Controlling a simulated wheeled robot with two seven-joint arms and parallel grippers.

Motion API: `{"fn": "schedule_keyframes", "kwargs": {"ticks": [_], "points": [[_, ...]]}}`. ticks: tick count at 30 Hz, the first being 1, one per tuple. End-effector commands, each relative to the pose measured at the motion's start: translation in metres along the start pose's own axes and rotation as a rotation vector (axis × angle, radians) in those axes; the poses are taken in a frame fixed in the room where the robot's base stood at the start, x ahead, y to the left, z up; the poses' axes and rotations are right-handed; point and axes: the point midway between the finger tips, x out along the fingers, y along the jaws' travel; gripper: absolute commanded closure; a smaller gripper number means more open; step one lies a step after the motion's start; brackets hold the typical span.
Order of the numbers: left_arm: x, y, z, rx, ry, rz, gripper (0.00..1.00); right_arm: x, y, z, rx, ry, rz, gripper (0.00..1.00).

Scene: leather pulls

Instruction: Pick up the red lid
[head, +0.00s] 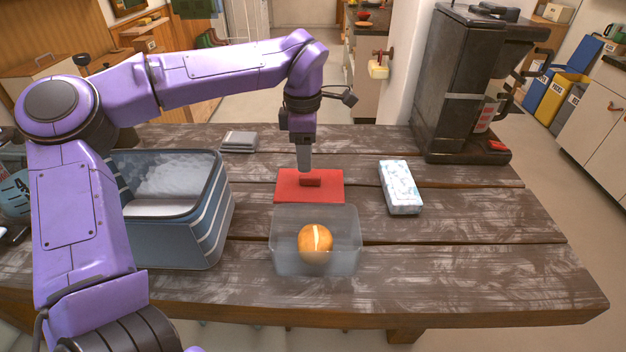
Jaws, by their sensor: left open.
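The red lid (330,190) lies flat on the wooden table, a rectangle with a small raised red handle (311,182) at its middle. My left gripper (304,170) points straight down just above the handle. It is open, but its fingers line up in this view and the gap between them is hidden. I cannot tell whether the fingertips touch the handle. My right gripper is not in view.
A clear container (347,262) holding an orange ball-like item (315,243) stands in front of the lid. A blue striped basket (190,236) is at left, a pale patterned box (400,188) at right. A dark coffee machine (455,85) and grey folded item (240,141) stand farther back.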

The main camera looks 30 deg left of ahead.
Motion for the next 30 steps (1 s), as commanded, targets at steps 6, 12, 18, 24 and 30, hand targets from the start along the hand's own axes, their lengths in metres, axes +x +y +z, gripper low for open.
{"fn": "schedule_keyframes", "kwargs": {"ticks": [6,12,18,24,30], "points": [[0.038,0.013,0.011,0.002,0.012,-0.018,0.53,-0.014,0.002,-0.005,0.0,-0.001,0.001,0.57],[0.063,0.016,0.01,-0.003,0.013,-0.017,0.53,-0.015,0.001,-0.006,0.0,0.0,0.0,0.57],[0.064,0.016,0.011,-0.002,0.012,-0.016,0.6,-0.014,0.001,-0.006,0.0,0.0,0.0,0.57],[0.064,0.016,0.012,0.0,0.012,-0.016,1.0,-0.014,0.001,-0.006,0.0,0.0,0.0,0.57],[0.064,0.016,0.011,-0.001,0.014,-0.017,1.0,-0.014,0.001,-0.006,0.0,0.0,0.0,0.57]]}}
